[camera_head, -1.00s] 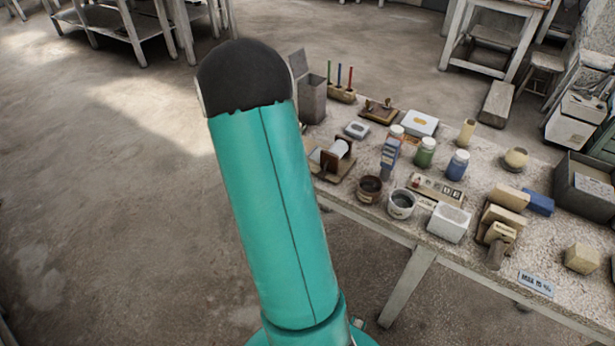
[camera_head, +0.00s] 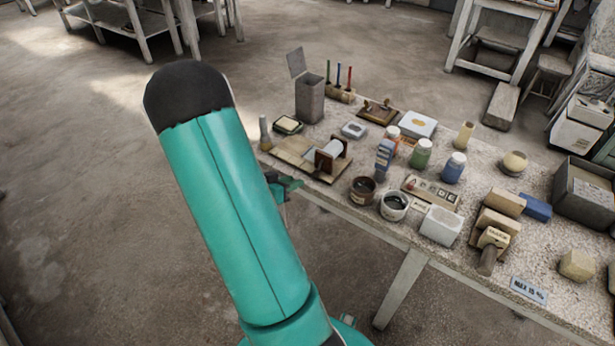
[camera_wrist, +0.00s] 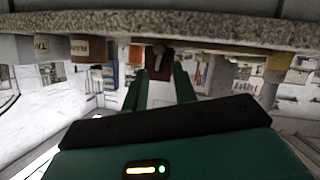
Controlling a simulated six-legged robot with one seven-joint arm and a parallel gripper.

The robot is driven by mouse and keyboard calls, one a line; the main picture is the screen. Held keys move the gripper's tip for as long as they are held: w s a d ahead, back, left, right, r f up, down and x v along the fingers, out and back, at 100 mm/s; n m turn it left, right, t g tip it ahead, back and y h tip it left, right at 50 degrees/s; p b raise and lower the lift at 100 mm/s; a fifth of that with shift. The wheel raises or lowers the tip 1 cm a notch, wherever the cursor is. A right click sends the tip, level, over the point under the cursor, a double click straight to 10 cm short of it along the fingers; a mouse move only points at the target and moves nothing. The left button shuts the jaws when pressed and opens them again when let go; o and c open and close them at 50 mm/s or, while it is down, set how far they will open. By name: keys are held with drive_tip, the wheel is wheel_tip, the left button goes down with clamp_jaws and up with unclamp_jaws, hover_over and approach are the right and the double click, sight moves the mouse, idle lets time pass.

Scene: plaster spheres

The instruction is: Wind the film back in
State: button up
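A film roll (camera_head: 330,152), pale and held between dark brown uprights, stands on a wooden board near the table's front left edge. A flat tan strip or board part (camera_head: 293,152) stretches left from it; I cannot tell film from board. In the wrist view, which appears upside down, a brown block with a pale knob-like piece (camera_wrist: 158,58) shows beyond the fingers. In the head view, part of my gripper (camera_head: 287,184) shows just off the table edge, below the roll; my arm hides the rest.
The table (camera_head: 470,262) holds a grey bin with raised lid (camera_head: 309,100), a dark cup (camera_head: 362,190), a white-rimmed pot (camera_head: 394,205), a green jar (camera_head: 421,153), a blue jar (camera_head: 454,167) and several blocks. Open floor lies left of the table.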

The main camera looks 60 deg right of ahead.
sight(313, 175)
drive_tip(key=x, duration=0.7)
drive_tip(key=shift+s+d+f, duration=0.1)
drive_tip(key=shift+d+f, duration=0.05)
drive_tip(key=shift+d, duration=0.1)
clamp_jaws()
